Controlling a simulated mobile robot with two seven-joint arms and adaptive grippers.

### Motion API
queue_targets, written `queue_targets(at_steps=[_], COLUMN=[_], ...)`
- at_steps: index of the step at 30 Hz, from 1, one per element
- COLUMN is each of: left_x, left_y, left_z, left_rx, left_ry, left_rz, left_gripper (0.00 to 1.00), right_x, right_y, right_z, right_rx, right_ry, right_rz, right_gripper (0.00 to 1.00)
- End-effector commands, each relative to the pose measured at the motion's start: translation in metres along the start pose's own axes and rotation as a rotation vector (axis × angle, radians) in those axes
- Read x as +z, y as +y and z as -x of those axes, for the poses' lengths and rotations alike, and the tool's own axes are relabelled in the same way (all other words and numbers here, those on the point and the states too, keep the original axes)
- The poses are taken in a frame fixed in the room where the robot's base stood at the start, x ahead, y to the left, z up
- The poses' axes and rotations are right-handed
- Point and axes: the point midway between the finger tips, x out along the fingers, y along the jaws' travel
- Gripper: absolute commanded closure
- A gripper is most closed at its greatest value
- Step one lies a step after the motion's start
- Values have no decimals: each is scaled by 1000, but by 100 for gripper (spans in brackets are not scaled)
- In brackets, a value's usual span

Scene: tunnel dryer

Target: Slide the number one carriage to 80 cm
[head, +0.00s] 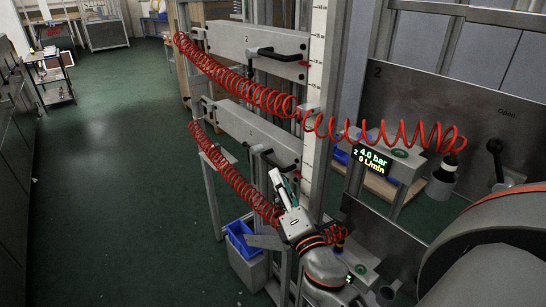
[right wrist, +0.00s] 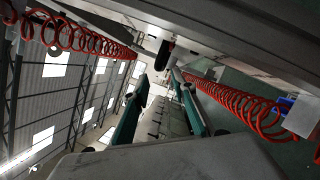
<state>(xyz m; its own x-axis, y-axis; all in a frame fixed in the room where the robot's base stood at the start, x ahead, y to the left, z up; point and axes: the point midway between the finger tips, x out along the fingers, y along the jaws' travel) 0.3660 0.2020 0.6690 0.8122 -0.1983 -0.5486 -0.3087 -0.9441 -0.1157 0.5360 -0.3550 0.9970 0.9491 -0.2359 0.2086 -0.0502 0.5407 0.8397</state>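A lower grey carriage (head: 243,124) with a black handle (head: 283,163) sits on the vertical frame; I cannot make out its number. An upper carriage (head: 225,39) marked 2 has its own black handle (head: 275,53). A white scale strip (head: 318,65) with marks too small to read runs upright beside them. My right gripper (head: 279,181) is just below the lower handle, fingers pointing up. In the right wrist view its fingers (right wrist: 161,80) are apart and empty, with a black handle (right wrist: 164,55) beyond the tips. My left gripper is not in view.
Red coiled hoses (head: 240,86) hang across the frame, one close to my right gripper. A panel (head: 450,105) marked 2 with a black lever (head: 496,157) and a pressure display (head: 371,160) stand right. A blue bin (head: 241,238) is below.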

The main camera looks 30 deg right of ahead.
Motion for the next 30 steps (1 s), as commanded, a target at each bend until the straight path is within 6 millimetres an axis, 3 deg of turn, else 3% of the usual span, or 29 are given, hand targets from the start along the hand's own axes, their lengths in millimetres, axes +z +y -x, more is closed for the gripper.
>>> queue_targets(at_steps=[5, 15, 27, 28, 30], left_x=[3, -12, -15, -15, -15], left_y=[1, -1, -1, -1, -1], left_z=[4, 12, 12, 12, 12], left_rx=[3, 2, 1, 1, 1], left_ry=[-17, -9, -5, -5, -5], left_rz=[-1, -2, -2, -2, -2], left_gripper=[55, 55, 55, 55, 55], right_x=[0, -1, -1, -1, -1], right_y=[1, 0, -1, -1, -1], right_z=[-20, -67, -76, -76, -76], right_rx=[3, 1, 0, 0, 0], right_ry=[1, 2, 2, 2, 2], right_rz=[2, 1, 1, 1, 1], right_gripper=[74, 74, 74, 76, 95])
